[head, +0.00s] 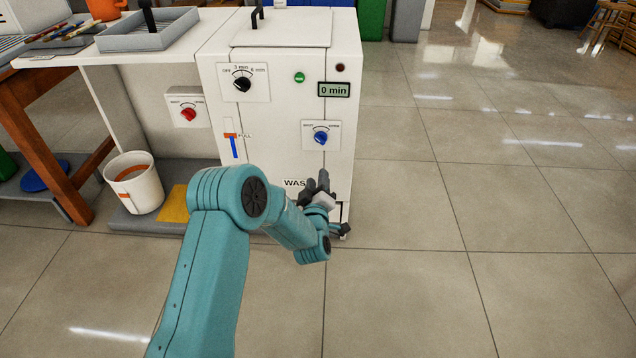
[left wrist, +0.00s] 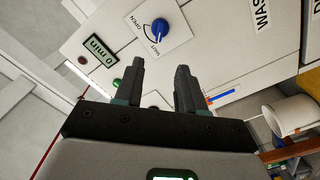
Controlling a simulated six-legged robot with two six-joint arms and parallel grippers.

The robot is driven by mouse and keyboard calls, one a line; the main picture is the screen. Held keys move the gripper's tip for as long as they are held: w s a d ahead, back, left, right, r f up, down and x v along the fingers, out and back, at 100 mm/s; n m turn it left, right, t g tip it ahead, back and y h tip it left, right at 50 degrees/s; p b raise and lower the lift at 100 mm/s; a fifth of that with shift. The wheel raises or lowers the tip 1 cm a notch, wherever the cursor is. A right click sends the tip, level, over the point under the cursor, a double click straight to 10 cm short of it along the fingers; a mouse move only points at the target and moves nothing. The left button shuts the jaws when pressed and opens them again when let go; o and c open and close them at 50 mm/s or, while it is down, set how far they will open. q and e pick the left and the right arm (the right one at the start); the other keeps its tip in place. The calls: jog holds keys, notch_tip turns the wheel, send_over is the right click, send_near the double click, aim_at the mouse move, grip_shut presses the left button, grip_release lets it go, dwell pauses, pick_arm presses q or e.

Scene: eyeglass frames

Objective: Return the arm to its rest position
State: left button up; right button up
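My teal left arm reaches in from the bottom left of the head view. My left gripper (head: 330,206) is in front of the lower right part of the white washing machine (head: 270,120), near its partly hidden "WAS..." label. In the left wrist view, my left gripper (left wrist: 160,68) has two dark fingers apart with nothing between them. The panel with the blue SHUT/OPEN knob (left wrist: 160,28) lies beyond the fingertips. The same blue knob (head: 321,138) shows above the gripper in the head view. My right gripper is not in view.
The machine has a black timer knob (head: 242,82), a green button (head: 299,77) and a display (head: 334,90) reading 0 min. A red knob (head: 188,114) is at its left. A white bucket (head: 134,182) stands beneath the counter. Tiled floor (head: 440,200) at the right is clear.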

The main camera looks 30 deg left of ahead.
pick_arm(q)
jog(key=shift+d, duration=0.1)
jog(key=s+d+f+m+g+h, duration=0.55)
jog(key=s+d+f+h, duration=0.25)
jog(key=s+d+f, duration=0.55)
jog(key=s+d+f+m+g+h, duration=0.25)
jog(key=s+d+f+g, duration=0.2)
jog(key=s, duration=0.45)
jog(key=s+d+f+m+g+h, duration=0.2)
jog(key=s+d+f+m+g, duration=0.15)
jog(key=s+d, duration=0.45)
jog(key=s+r+m+g+p, duration=0.1)
jog(key=s+r+p, duration=0.1)
jog(key=r+p, duration=1.4)
jog(key=s+r+p, duration=0.1)
jog(key=r+p, duration=1.5)
jog(key=shift+s+a+r+m+g+p, duration=0.25)
jog(key=shift+s+r+m+g+p, duration=0.1)
jog(key=shift+r, duration=0.05)
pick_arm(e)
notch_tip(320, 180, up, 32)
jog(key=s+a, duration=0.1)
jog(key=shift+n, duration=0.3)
pick_arm(q)
jog(key=shift+h, duration=0.25)
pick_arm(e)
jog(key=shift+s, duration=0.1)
